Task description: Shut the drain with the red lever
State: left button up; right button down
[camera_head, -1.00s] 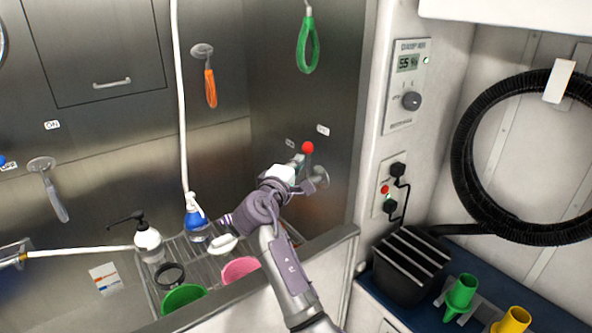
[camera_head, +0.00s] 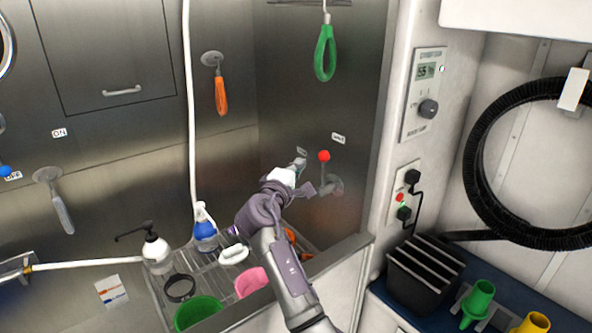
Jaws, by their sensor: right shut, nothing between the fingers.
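The lever with a round red knob (camera_head: 324,156) stands on the steel tub's right wall. Its knob is up, and its grey pivot (camera_head: 334,187) is at the lower right. Small labels are on the wall, one reading HALF (camera_head: 338,138) above the knob and another (camera_head: 301,152) left of it. My right gripper (camera_head: 301,165) is just left of the lever, shut and empty. Whether it touches the lever I cannot tell. The wrist hides part of the wall below. The drain itself does not show. My left gripper is out of view.
Below my right arm a wire rack (camera_head: 213,272) holds bottles, a green bowl (camera_head: 198,312) and a pink bowl (camera_head: 250,281). The tub's front wall (camera_head: 330,262) runs under the arm. A green loop (camera_head: 325,54) hangs above the lever.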

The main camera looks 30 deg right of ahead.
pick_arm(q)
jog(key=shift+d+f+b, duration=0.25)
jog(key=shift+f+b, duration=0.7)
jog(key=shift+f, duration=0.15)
pick_arm(e)
jog(key=v, duration=0.9)
jog(key=shift+s, duration=0.35)
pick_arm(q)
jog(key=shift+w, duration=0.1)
pick_arm(e)
jog(key=shift+r, duration=0.1)
